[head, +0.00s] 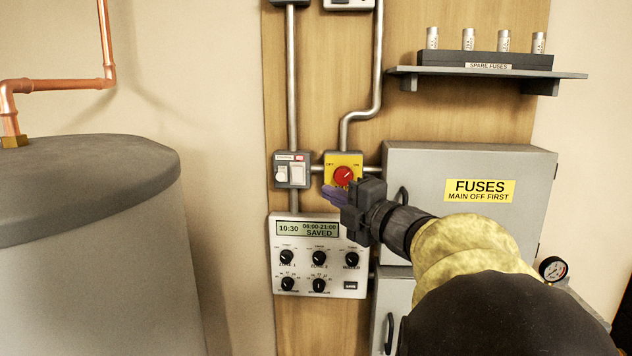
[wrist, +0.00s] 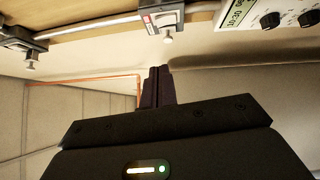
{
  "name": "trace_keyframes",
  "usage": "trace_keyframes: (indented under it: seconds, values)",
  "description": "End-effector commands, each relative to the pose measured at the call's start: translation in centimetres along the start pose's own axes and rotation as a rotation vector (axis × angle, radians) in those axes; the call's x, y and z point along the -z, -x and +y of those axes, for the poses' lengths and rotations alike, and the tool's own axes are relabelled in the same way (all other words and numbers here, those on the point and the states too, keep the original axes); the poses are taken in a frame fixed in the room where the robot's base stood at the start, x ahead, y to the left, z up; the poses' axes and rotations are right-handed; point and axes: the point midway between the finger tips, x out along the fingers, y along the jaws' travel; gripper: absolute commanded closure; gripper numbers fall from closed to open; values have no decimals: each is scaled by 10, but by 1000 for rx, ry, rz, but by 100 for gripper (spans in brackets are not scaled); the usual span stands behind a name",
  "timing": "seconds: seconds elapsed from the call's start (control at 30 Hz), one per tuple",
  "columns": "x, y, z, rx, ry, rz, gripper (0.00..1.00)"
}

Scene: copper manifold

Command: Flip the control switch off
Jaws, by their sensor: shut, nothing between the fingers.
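The control switch (head: 291,170) is a small grey box on the wooden board in the head view, left of the yellow rotary switch. It has a label strip, a small red mark at its top right and pale parts on its face. A grey box with a red mark and a protruding knob, apparently this switch, shows side-on at the top of the wrist view (wrist: 160,18). Whether it is on or off cannot be read. My gripper (head: 333,195) is shut and empty, just below and right of the switch, apart from it in the picture. Its closed fingers show in the wrist view (wrist: 159,86).
The yellow switch with a red knob (head: 343,175) is right behind my gripper. A timer panel (head: 320,270) reading "SAVED" sits below. A fuse cabinet (head: 470,160) and a spare-fuse shelf (head: 490,72) are right. A grey tank (head: 90,240) stands left, with open space before the board.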

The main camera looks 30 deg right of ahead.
Motion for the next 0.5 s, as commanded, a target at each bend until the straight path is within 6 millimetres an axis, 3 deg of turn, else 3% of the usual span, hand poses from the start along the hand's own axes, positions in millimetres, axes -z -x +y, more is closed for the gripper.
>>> trace_keyframes:
  seconds: [0.5]
  values:
    - [1, -81, 3, 2, -3, 4, 100]
